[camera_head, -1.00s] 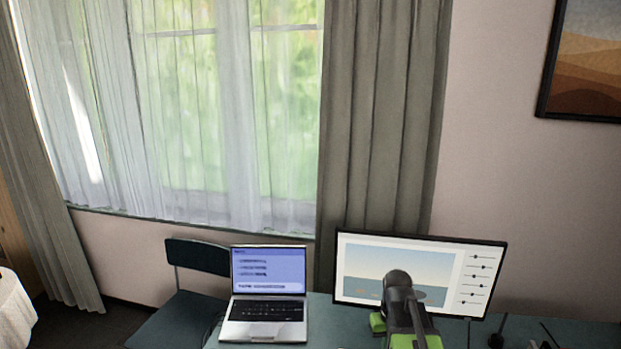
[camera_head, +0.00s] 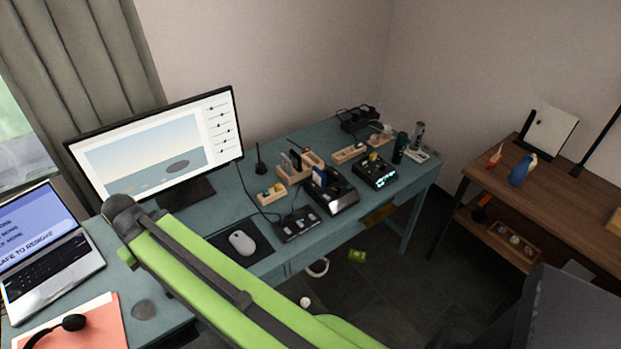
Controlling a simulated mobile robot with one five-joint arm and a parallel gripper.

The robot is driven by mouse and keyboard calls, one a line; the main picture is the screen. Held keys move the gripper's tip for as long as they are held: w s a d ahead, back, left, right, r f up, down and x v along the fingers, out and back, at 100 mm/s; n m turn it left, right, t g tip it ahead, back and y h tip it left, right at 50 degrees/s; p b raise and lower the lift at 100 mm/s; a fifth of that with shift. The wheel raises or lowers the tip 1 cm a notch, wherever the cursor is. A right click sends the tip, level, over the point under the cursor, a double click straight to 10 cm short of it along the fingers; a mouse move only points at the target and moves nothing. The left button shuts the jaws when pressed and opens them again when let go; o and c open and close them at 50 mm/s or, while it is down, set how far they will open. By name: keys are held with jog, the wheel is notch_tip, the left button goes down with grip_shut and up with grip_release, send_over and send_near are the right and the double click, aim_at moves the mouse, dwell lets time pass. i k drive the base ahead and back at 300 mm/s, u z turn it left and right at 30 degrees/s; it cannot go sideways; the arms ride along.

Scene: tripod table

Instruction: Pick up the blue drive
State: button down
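A small blue block (camera_head: 319,175), which looks like the blue drive, stands upright in a black dock (camera_head: 345,198) on the teal desk, right of the monitor. It is small in the view, so I cannot tell how deep it sits. My green arm crosses the lower middle of the view, with its dark joint in front of the monitor's left part.
The teal desk (camera_head: 226,202) holds a monitor (camera_head: 160,150), laptop (camera_head: 50,262), mouse (camera_head: 242,242), a small black box (camera_head: 298,224), wooden holders (camera_head: 271,193) and a second black device (camera_head: 376,172) close to the dock. A brown shelf table (camera_head: 570,205) stands at right. Dark floor lies between.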

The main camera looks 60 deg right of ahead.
aim_at(318, 177)
jog(key=u, duration=0.15)
jog(key=k, duration=0.35)
jog(key=z, duration=2.1)
jog(key=k, duration=0.45)
jog(key=u, duration=0.35)
jog(key=i, duration=1.1)
jog(key=z, duration=0.05)
